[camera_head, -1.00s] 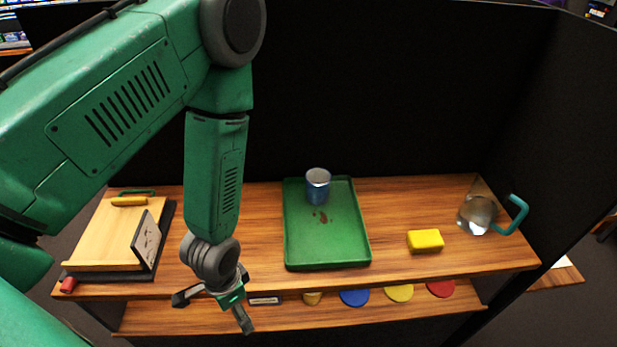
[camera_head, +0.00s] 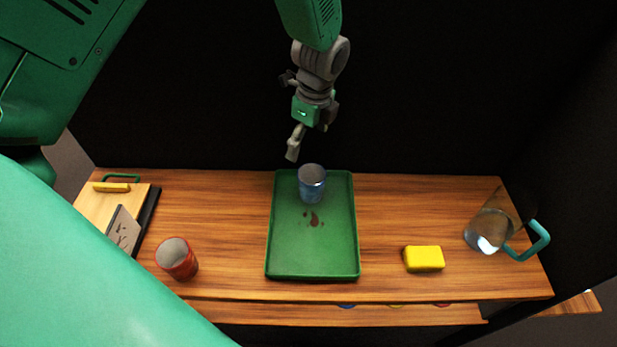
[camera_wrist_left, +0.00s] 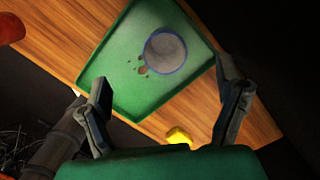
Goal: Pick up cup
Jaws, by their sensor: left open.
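A blue-grey metal cup (camera_head: 312,184) stands upright at the back of a green tray (camera_head: 313,255). A red cup (camera_head: 177,259) with a grey inside stands on the shelf at the left. My left gripper (camera_head: 306,143) is open and empty, above and behind the blue cup and apart from it. In the left wrist view the blue cup (camera_wrist_left: 165,51) shows its round rim beyond the spread fingers (camera_wrist_left: 165,100), on the tray (camera_wrist_left: 125,85). My right gripper is not in view.
Brown spots (camera_head: 311,219) mark the tray. A yellow sponge-like block (camera_head: 424,258) and a clear pitcher (camera_head: 490,229) with a teal handle stand at the right. Wooden boards (camera_head: 97,202) lie at the left. A black wall (camera_head: 430,90) rises behind the shelf.

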